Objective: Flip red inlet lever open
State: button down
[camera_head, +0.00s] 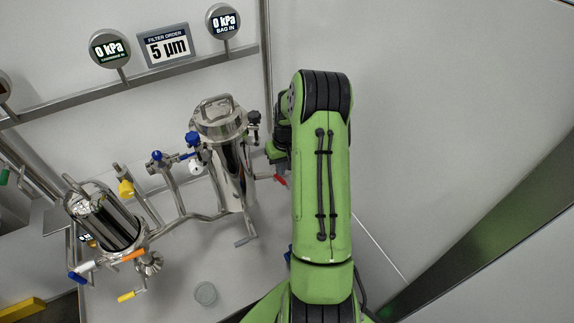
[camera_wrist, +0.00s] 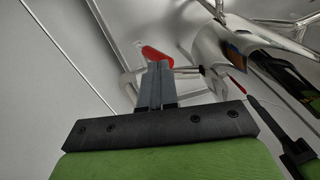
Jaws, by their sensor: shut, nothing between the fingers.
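The red inlet lever (camera_head: 280,181) sticks out to the right from the lower side of the tall steel filter housing (camera_head: 231,172), close beside my green arm. In the wrist view a red lever end (camera_wrist: 157,54) shows just beyond my fingertips, and the lever lies partly behind them. My gripper (camera_wrist: 157,68) has its grey fingers together with nothing between them. The fingertips look very near or against the red part; I cannot tell whether they touch. In the head view my arm hides the fingers.
A smaller steel housing (camera_head: 106,226) with orange, blue and yellow handles stands at the left. A blue-handled valve (camera_head: 160,156) sits on the pipes between. A rail carries gauges (camera_head: 109,49) and a 5 µm sign (camera_head: 165,46). The right side is bare wall.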

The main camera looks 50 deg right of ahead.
jog(key=shift+w+a+f+b, duration=0.1)
jog(key=shift+w+a+f, duration=0.05)
jog(key=shift+a, duration=0.3)
jog(key=shift+w+a+f+b, duration=0.15)
jog(key=shift+a+f, duration=0.05)
jog(key=shift+a, duration=0.25)
jog(key=shift+w+a+f+b, duration=0.1)
jog(key=shift+w+a+f, duration=0.05)
jog(key=shift+a, duration=0.3)
